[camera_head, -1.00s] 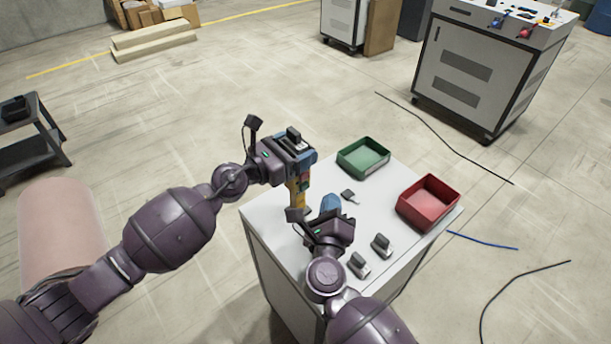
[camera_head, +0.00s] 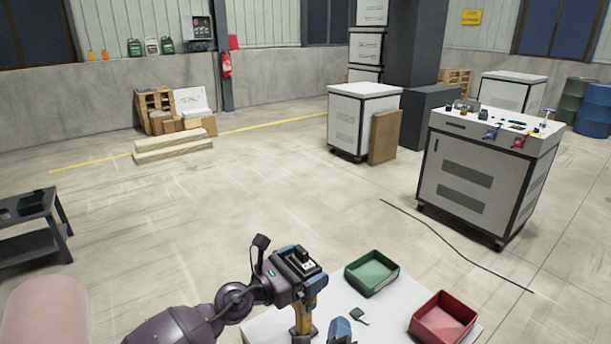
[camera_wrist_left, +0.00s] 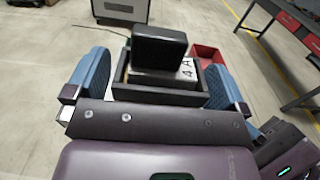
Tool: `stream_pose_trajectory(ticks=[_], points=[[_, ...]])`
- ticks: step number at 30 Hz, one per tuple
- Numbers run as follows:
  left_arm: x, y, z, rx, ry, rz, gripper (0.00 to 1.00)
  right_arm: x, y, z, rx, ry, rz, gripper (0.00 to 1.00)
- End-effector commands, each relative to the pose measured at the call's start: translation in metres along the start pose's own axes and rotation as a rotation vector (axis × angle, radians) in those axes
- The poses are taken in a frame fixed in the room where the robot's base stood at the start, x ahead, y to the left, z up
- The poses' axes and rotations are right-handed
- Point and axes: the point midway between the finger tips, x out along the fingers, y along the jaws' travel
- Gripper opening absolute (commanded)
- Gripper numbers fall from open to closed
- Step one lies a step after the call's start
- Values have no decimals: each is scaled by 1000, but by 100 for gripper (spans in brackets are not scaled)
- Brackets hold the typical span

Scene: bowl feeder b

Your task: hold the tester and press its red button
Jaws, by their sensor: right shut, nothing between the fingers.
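My left gripper (camera_head: 300,280) is above the near part of the white-topped table. Its blue fingers are shut on the tester, whose yellow body (camera_head: 303,314) hangs below them, upright. In the left wrist view the tester's dark top (camera_wrist_left: 160,48) sits between the two blue fingers. The red button cannot be made out now.
A green tray (camera_head: 372,289) and a red tray (camera_head: 443,335) stand on the table (camera_head: 395,308). A small dark piece (camera_head: 359,317) lies between them and the grippers. A wheeled cabinet (camera_head: 480,185) stands beyond; open floor surrounds the table.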

Motion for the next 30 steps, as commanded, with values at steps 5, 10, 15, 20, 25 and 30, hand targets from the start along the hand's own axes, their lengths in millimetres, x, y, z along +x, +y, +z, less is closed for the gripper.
stream_pose_trajectory(ticks=[5, 10, 15, 20, 25, 30], points=[[-3, 0, 0, 0, 0, 1, 100, 0, 0, 0, 0, 0, 0, 0], [-21, 1, -1, 1, 1, 2, 100, 0, 0, 0, 0, 0, 0, 0], [-54, 0, -1, -1, 2, 1, 100, 0, 0, 0, 0, 0, 0, 0], [-84, 0, -1, -2, 1, 2, 100, 0, 0, 0, 0, 0, 0, 0], [-107, 0, -1, -1, 1, 1, 100, 0, 0, 0, 0, 0, 0, 0], [-119, 0, 0, 0, 0, 1, 100, 0, 0, 0, 0, 0, 0, 0]])
